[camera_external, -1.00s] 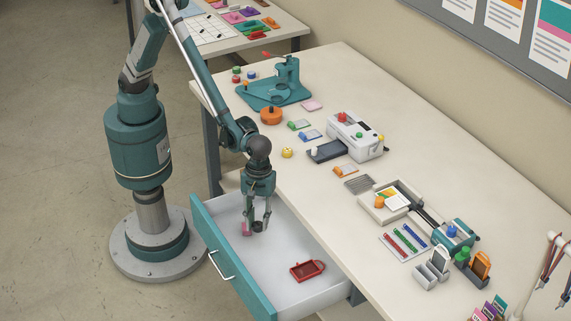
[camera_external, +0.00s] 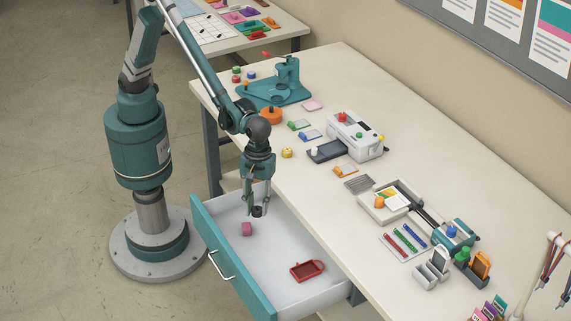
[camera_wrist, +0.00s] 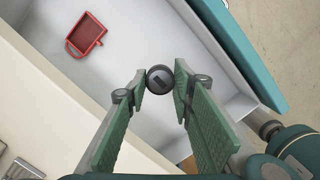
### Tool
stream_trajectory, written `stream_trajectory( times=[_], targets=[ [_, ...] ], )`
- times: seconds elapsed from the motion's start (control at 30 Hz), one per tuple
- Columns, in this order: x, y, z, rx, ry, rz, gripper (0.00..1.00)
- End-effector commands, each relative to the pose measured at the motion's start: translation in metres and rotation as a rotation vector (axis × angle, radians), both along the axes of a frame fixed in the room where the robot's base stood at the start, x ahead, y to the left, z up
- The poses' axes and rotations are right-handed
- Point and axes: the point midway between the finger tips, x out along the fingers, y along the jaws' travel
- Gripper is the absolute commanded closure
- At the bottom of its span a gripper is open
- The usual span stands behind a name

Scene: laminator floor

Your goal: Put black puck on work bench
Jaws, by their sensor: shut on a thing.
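The black puck (camera_external: 257,211) is a small dark disc held between the fingertips of my gripper (camera_external: 256,207). In the wrist view the puck (camera_wrist: 160,80) sits at the fingertips, with a green-padded finger on each side. My gripper is shut on it, above the open drawer (camera_external: 236,267). The work bench (camera_external: 330,215) is the long cream table to the right of my gripper. It carries many small items.
A pink puck (camera_external: 247,229) and a red tray (camera_external: 307,270) lie in the drawer. On the bench are a yellow puck (camera_external: 287,153), an orange round item (camera_external: 271,116), a white machine (camera_external: 355,136) and a teal press (camera_external: 280,88). The bench's near edge beside the drawer is clear.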

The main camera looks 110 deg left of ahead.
Motion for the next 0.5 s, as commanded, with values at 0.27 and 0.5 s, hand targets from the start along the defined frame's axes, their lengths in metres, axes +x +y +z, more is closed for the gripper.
stream_trajectory(
  times=[0.27,0.5],
  targets=[
    [-0.001,0.000,0.079,0.000,0.000,0.000,0.87],
    [-0.001,0.000,0.129,0.000,0.000,0.000,0.87]
  ],
)
